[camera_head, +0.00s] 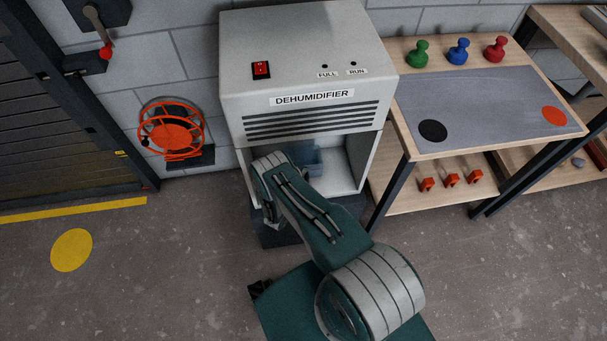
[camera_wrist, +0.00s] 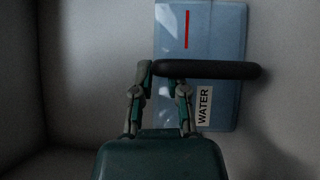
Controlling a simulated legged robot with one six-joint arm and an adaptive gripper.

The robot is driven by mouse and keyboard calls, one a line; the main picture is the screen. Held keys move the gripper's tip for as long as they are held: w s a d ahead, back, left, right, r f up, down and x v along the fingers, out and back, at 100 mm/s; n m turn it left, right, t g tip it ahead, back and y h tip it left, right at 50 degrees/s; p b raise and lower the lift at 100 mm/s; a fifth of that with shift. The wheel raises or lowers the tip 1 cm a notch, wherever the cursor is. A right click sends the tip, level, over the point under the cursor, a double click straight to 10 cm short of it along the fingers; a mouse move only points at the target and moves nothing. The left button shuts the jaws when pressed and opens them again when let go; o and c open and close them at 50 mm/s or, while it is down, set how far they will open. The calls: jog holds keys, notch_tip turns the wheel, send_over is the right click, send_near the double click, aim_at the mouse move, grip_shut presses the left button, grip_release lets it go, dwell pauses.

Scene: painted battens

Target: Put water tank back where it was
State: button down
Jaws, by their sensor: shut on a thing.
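The water tank (camera_wrist: 221,50) is a translucent blue box with a red line, a "WATER" label and a dark bar handle (camera_wrist: 225,70). In the wrist view my gripper (camera_wrist: 163,72) is shut on the left part of that handle. In the head view part of the tank (camera_head: 312,162) shows inside the open lower bay of the white dehumidifier (camera_head: 350,100). My arm reaches into the bay and hides my gripper and most of the tank there. Pale bay walls surround the tank in the wrist view. I cannot tell whether it is fully seated.
The dehumidifier has a red switch (camera_head: 261,70) and FULL and RUN lamps that look dark. A workbench (camera_head: 405,135) with coloured pegs stands close on its right. The floor at front left is clear.

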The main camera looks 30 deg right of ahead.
jog(key=c, duration=0.7)
grip_release()
jog(key=shift+o, duration=0.2)
jog(key=v, duration=1.2)
